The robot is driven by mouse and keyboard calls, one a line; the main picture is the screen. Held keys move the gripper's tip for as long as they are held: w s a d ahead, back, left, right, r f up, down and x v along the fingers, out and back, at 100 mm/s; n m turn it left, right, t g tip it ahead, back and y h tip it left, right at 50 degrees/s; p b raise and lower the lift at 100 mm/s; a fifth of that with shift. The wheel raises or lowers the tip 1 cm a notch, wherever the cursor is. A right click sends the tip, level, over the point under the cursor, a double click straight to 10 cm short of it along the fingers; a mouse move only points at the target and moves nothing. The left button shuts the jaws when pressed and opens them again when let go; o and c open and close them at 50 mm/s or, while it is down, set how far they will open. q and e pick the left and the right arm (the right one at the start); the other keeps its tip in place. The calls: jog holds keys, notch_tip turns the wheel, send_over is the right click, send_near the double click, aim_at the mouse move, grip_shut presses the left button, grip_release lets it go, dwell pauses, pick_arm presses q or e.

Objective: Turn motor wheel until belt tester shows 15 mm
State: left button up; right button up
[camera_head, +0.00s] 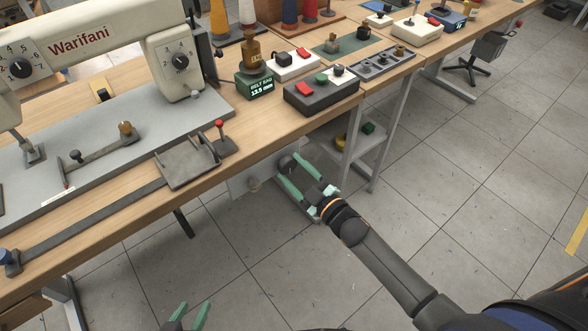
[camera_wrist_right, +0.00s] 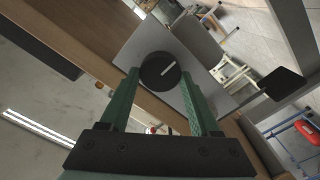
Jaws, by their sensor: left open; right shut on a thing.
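The motor wheel (camera_head: 286,164) is a dark round knob with a pale line on its face, below the table's front edge. In the right wrist view the wheel (camera_wrist_right: 160,70) sits between the fingers, its line slanting up to the right. My right gripper (camera_head: 290,169) is shut on the wheel. The belt tester (camera_head: 256,85) is a dark green block on the table, its display reading "BELT SAG" and about 13.5 mm. My left gripper (camera_head: 195,309) is open and empty at the bottom edge, over the floor and away from the table.
A white sewing machine (camera_head: 110,40) marked "Warifani" stands on the wooden table (camera_head: 232,150). A dark control box (camera_head: 322,97) with red and green buttons sits near the front edge. A table leg (camera_head: 362,140) stands right of the wheel. The floor in front is clear.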

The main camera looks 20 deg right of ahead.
jog(key=n, duration=0.4)
jog(key=shift+f+n, duration=0.1)
jog(key=shift+n, duration=0.2)
jog(key=n+b, duration=0.1)
jog(key=n, duration=0.2)
jog(key=shift+n, duration=0.4)
jog(key=shift+n+b, duration=0.3)
jog(key=shift+n, duration=0.4)
jog(key=o, duration=1.4)
jog(key=shift+s, duration=0.1)
jog(key=p+v, duration=0.1)
jog(key=v, duration=1.1)
jog(key=shift+s, duration=0.2)
